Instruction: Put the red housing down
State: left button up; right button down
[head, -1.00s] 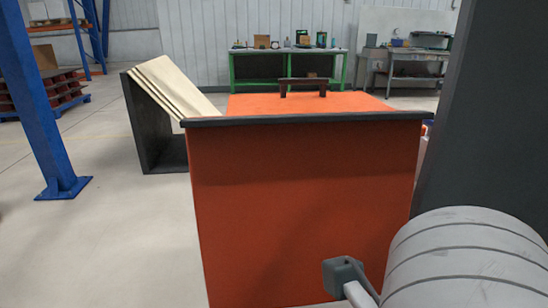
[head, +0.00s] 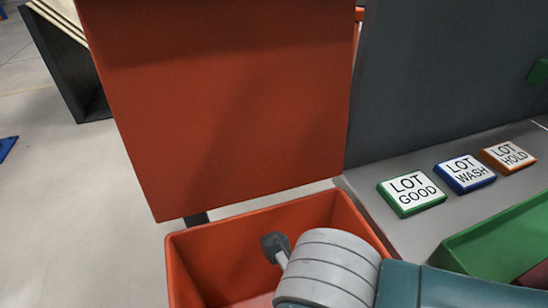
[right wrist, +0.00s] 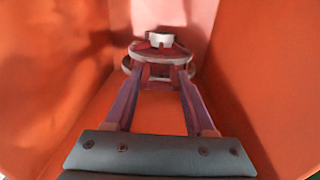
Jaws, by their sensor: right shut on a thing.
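The red housing (right wrist: 159,56), a dark red round part with pale rims and a light centre, shows in the right wrist view. My right gripper (right wrist: 155,82) is shut on it, with a finger on either side. Orange walls surround it, and I cannot tell whether it touches the floor below. In the head view my right arm reaches down into an open orange bin (head: 205,252). The arm and bin walls hide the housing and fingertips there. My left gripper is in neither view.
A large orange panel (head: 225,110) stands behind the bin. To the right, a grey surface (head: 372,208) holds a green LOT GOOD block (head: 411,194), a blue LOT WASH block (head: 464,174) and an orange LOT HOLD block (head: 508,157). A green tray (head: 490,235) is at the right edge.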

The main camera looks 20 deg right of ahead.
jog(key=shift+w+f, duration=0.1)
jog(key=shift+c, duration=1.2)
grip_release()
